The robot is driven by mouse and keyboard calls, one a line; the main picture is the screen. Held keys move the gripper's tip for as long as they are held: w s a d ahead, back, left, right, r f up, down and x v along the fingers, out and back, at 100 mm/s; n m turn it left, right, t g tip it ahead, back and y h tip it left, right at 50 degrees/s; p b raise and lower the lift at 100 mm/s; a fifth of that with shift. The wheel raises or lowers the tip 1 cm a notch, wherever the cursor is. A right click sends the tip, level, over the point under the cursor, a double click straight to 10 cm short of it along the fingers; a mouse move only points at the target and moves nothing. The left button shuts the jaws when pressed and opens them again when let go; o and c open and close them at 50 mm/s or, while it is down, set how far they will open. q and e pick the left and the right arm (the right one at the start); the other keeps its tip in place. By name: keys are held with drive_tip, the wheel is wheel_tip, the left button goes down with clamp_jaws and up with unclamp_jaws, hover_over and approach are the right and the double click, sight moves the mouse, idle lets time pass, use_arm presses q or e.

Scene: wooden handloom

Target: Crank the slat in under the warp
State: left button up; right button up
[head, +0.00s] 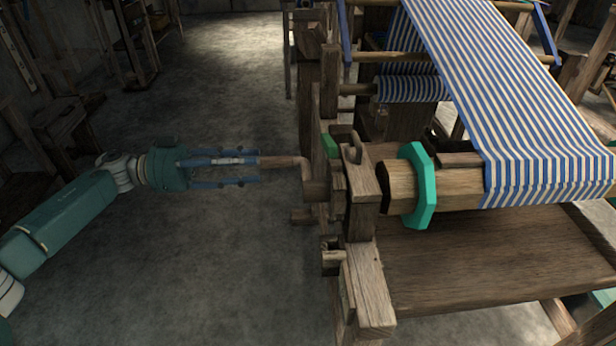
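The striped blue-and-white warp (510,95) comes down over a wooden roller (455,190) at the right. A darker flat wooden piece, which looks like the slat (460,159), lies along the roller's top, and its right end meets the cloth edge. A wooden crank handle (283,161) sticks out to the left of the loom's side frame. My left gripper (256,169) is level with the handle, its fingers spread apart at the handle's free end. I cannot tell whether they touch it.
A turquoise octagonal flange (421,186) sits on the roller. A green part (329,146) is on the side frame (362,200). A wide board (490,255) lies below the roller. The stone floor (220,80) left of the loom is clear.

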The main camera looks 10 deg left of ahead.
sight(288, 163)
use_arm(q)
drive_tip(key=x, duration=1)
drive_tip(key=shift+w+d, duration=0.1)
drive_tip(key=shift+d, duration=0.25)
use_arm(e)
drive_tip(key=shift+v, duration=0.85)
use_arm(q)
clamp_jaws()
